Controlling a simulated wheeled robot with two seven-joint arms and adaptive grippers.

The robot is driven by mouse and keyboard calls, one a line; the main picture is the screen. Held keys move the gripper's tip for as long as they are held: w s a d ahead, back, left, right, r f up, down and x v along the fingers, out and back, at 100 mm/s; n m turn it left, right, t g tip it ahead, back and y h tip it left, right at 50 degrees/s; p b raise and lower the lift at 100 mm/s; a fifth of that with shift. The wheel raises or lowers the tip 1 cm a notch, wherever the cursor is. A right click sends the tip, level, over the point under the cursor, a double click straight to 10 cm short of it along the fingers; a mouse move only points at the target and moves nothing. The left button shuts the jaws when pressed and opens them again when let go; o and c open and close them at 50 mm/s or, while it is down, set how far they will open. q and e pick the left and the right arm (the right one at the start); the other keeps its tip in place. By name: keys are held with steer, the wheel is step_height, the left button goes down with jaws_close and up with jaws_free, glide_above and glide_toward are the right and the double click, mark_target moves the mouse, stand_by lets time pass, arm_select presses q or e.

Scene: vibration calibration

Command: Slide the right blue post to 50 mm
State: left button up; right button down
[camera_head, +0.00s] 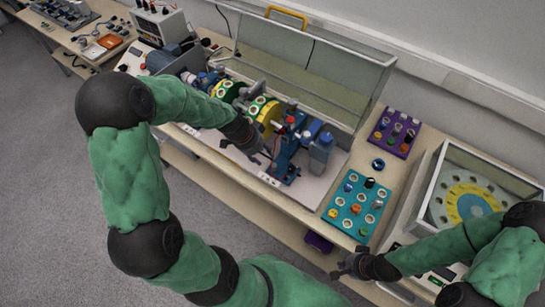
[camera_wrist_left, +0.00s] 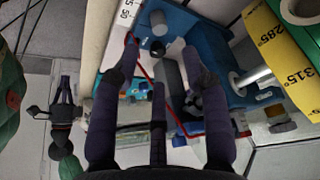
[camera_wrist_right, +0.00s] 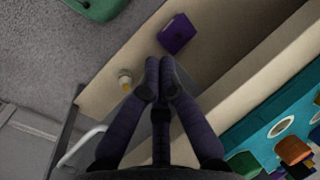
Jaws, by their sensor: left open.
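The right blue post (camera_head: 287,160) stands at the right end of the machine on the bench. Its blue body also fills the upper middle of the left wrist view (camera_wrist_left: 215,68). A white scale (camera_wrist_left: 128,14) with the marks 25 and 50 shows there; the post's reading cannot be told. My left gripper (camera_head: 262,157) is open beside the post, on its left in the head view. In the left wrist view its fingers (camera_wrist_left: 162,55) are apart, with a dark grey part between them. My right gripper (camera_head: 342,268) is shut and empty, away from the post; its fingertips (camera_wrist_right: 159,72) meet.
A yellow and green rotor (camera_head: 262,108) lies left of the post. A clear guard (camera_head: 310,65) stands behind. A teal tray (camera_head: 340,212) and purple tray (camera_head: 380,140) of parts sit to the right, near a clear-walled box (camera_head: 430,180). A purple block (camera_wrist_right: 177,34) shows in the right wrist view.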

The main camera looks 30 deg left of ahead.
mark_target(273, 165)
arm_select(q)
steer(key=b+x, duration=0.1)
steer(key=x, duration=0.9)
steer(key=shift+s, duration=0.1)
